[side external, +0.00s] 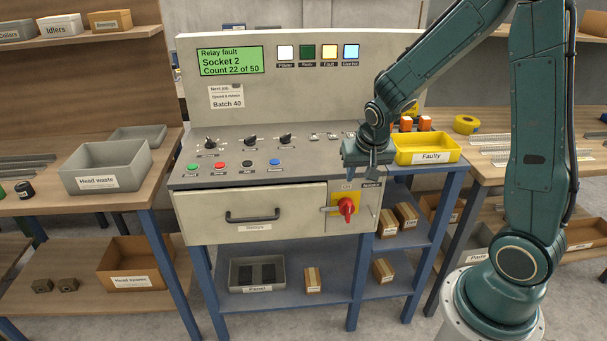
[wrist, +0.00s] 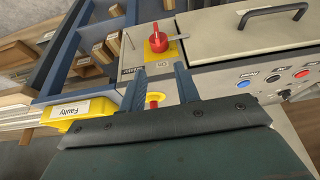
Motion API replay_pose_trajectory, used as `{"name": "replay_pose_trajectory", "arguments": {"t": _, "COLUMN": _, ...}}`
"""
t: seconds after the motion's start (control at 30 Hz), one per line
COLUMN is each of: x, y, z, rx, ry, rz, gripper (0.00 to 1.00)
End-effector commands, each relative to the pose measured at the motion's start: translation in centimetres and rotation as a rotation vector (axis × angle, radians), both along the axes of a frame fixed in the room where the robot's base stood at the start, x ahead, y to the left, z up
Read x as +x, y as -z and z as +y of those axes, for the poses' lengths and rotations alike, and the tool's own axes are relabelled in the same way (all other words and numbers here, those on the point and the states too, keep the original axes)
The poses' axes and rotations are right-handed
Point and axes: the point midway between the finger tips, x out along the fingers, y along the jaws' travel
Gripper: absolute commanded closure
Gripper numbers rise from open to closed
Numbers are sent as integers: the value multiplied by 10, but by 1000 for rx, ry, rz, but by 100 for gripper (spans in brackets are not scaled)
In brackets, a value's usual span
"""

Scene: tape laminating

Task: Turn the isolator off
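The isolator is a red rotary handle (side external: 346,207) on a yellow plate, on the front of the grey console, right of the drawer. The handle looks roughly upright in the side view; its marked position is too small to read. In the wrist view the red handle (wrist: 158,41) is near the top, beyond my fingertips. My gripper (side external: 369,172) is above the console's right front edge, above and slightly right of the isolator, apart from it. In the wrist view its two fingers (wrist: 161,82) are spread with nothing held. A red button on a yellow ring (wrist: 153,99) shows between them.
A drawer with a dark handle (side external: 253,215) is left of the isolator. A thin metal rod (wrist: 130,41) sticks out beside its plate. A yellow "Faulty" bin (side external: 425,157) stands close right of my gripper. Knobs and push buttons (side external: 247,165) line the console top.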

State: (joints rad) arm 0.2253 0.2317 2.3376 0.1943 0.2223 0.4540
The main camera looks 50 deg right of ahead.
Motion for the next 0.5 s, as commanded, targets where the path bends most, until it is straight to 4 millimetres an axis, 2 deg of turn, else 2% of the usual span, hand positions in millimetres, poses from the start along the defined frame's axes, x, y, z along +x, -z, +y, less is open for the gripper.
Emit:
{"name": "replay_pose_trajectory", "arguments": {"t": 0.17, "x": 3, "y": 12, "z": -7, "rx": -4, "ry": 29, "rz": 4, "gripper": 68}}
{"name": "replay_pose_trajectory", "arguments": {"t": 0.5, "x": 4, "y": 15, "z": -9, "rx": -4, "ry": 31, "rz": 3, "gripper": 68}}
